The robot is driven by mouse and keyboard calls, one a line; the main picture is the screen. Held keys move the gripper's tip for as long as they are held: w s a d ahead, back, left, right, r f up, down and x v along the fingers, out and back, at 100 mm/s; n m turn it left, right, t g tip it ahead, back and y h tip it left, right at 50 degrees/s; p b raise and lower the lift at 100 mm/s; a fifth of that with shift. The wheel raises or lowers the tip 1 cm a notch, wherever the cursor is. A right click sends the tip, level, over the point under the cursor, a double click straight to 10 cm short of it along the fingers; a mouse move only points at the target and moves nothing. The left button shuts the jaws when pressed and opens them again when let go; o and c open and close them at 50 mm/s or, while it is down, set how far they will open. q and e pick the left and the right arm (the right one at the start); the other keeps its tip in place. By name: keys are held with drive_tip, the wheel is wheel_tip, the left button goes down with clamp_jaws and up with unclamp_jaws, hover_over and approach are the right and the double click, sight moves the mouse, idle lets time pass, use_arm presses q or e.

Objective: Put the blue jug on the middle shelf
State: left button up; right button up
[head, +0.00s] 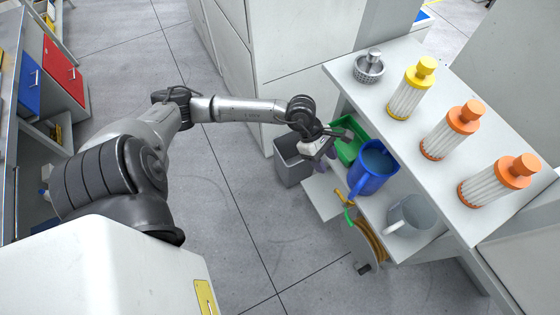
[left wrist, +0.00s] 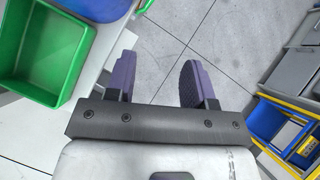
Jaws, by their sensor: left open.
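The blue jug (head: 370,172) stands upright on a white shelf (head: 375,212) below the top of the shelving unit, with its handle towards the lower left. In the left wrist view a blue shape at the upper left, next to the green bin, looks like part of the jug (left wrist: 92,8). My left gripper (head: 324,158) is just left of the jug, apart from it, beside the green bin. Its two purple-padded fingers show spread with only floor between them in the left wrist view (left wrist: 157,78). My right gripper is not in view.
A green bin (head: 349,150) is behind the jug and a grey-white jug (head: 410,216) in front. The unit's top (head: 400,130) carries several capped filters and a metal basket (head: 369,68). A grey bin (head: 291,161) stands on the floor to the left. Hose coils (head: 372,243) hang below.

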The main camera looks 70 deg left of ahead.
use_arm(q)
drive_tip(key=d+r+n+t+h, duration=0.7)
drive_tip(key=d+r+n+t, duration=0.35)
drive_tip(key=n, duration=0.35)
drive_tip(key=s+a+f+n+y, duration=0.2)
drive_tip(key=a+f+n+y, duration=0.2)
drive_tip(key=n+y, duration=0.65)
drive_tip(key=s+a+f+n+y, duration=0.35)
drive_tip(key=n+y, duration=0.25)
drive_tip(key=n, duration=0.9)
drive_tip(key=s+d+f+n+g+h, duration=0.1)
drive_tip(key=s+d+f+n+g, duration=0.1)
drive_tip(key=s, duration=0.5)
drive_tip(key=s+d+f+n+g+h, duration=0.2)
drive_tip(key=s+d+f+n+g, duration=0.1)
drive_tip(key=s+f+n+g, duration=0.2)
wheel_tip(320, 180, down, 2)
drive_tip(key=s+g, duration=0.3)
drive_tip(key=shift+d, duration=0.35)
